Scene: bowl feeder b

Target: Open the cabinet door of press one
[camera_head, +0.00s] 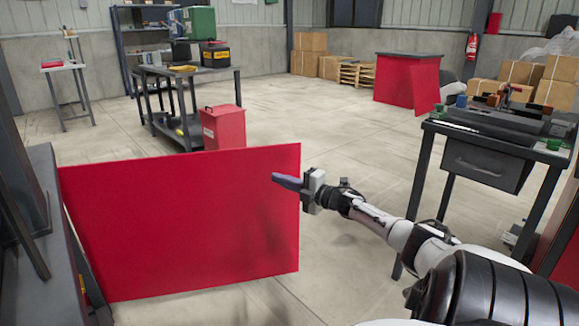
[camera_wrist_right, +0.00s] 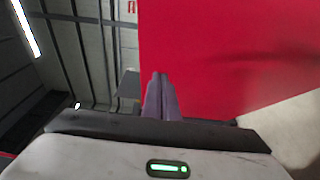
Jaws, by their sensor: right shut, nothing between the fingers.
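A large flat red cabinet door (camera_head: 185,225) stands swung out from the dark press cabinet (camera_head: 58,230) at the left of the head view. My right gripper (camera_head: 276,178) is at the door's free right edge, near its upper part, with its fingers pointing left across the red panel. Whether the fingers touch the panel I cannot tell. In the right wrist view the two purple fingers (camera_wrist_right: 160,97) are together with nothing between them, and the red door (camera_wrist_right: 225,55) fills the upper right. My left gripper does not show.
A dark workbench with a drawer (camera_head: 487,162) stands at the right, close to my right arm. A dark cart (camera_head: 185,100) and a red box (camera_head: 223,127) stand beyond the door. Another red cabinet (camera_head: 408,80) is farther back. The middle floor is clear.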

